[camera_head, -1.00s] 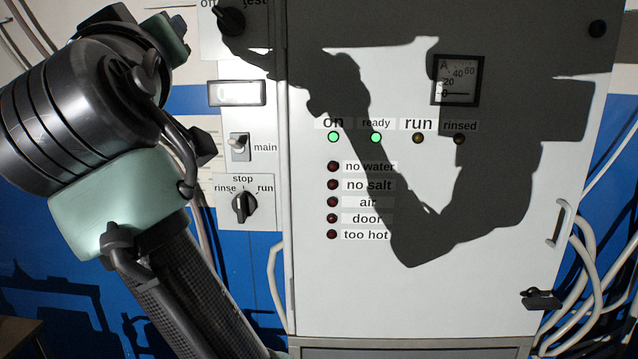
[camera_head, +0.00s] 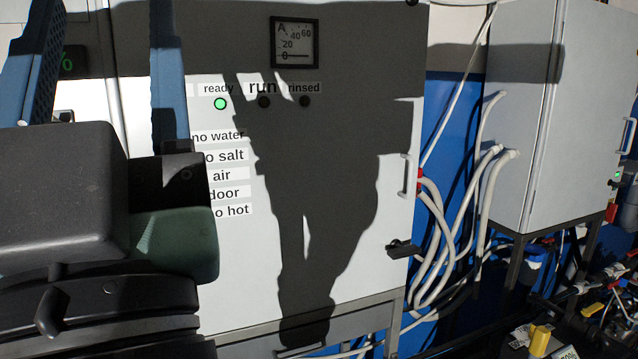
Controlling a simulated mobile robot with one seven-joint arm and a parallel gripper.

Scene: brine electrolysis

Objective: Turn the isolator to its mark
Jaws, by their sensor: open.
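My gripper (camera_head: 105,15) is large and close at the left of the view.
The control cabinet has an ammeter (camera_head: 295,43) reading about zero, a lit green "ready" lamp (camera_head: 220,104) and a black latch (camera_head: 402,249). White hoses (camera_head: 440,250) hang between the cabinets. Pipes and yellow-handled parts (camera_head: 592,310) crowd the lower right.

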